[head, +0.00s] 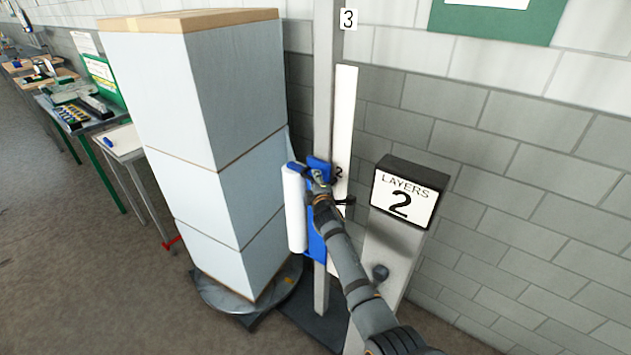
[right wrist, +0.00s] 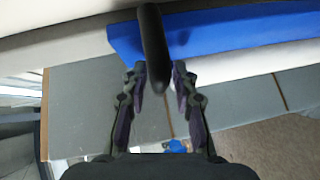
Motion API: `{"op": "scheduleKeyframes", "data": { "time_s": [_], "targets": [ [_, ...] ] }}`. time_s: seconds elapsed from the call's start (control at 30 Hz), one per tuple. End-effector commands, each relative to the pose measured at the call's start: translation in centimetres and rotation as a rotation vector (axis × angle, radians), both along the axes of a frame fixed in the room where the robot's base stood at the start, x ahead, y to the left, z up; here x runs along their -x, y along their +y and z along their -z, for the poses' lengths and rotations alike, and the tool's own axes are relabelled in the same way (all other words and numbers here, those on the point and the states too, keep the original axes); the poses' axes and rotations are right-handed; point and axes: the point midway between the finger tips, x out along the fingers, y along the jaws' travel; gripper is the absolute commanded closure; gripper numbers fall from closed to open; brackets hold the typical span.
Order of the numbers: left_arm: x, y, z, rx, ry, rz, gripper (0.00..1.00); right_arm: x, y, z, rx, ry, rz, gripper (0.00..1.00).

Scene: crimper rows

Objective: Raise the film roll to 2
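The film roll (head: 295,208) is a white upright cylinder on a blue carriage (head: 316,240) on a grey mast (head: 323,90). A white scale strip (head: 345,110) beside the mast carries a 2 near the carriage's upper part and a 3 plate (head: 348,19) above. A black arm-like piece (head: 345,201) sticks out right, a little below the 2. My right gripper (head: 318,182) is at the carriage. In the right wrist view its fingers (right wrist: 159,78) closely flank a black handle (right wrist: 152,40), against the blue carriage (right wrist: 215,30). My left gripper is not in view.
A tall stack of pale boxes (head: 205,100) stands on a round turntable (head: 225,297) left of the roll. A block wall is behind. Tables (head: 120,142) stand far left; the floor at lower left is clear.

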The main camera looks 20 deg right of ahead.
Motion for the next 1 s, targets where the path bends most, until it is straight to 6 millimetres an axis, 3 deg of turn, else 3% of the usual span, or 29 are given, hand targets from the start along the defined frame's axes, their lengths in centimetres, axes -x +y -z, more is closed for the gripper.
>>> {"op": "scheduleKeyframes", "data": {
  "time_s": [0.37,0.8,1.0],
  "targets": [
    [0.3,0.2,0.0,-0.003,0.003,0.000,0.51,0.3,0.0,0.0,-0.001,-0.001,0.000,0.63],
    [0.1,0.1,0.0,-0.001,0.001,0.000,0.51,6.6,0.8,-0.9,-0.002,0.001,-0.001,0.63],
    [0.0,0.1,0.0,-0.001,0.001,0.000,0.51,7.4,0.8,-1.1,0.001,0.000,0.000,0.63]
  ]
}}
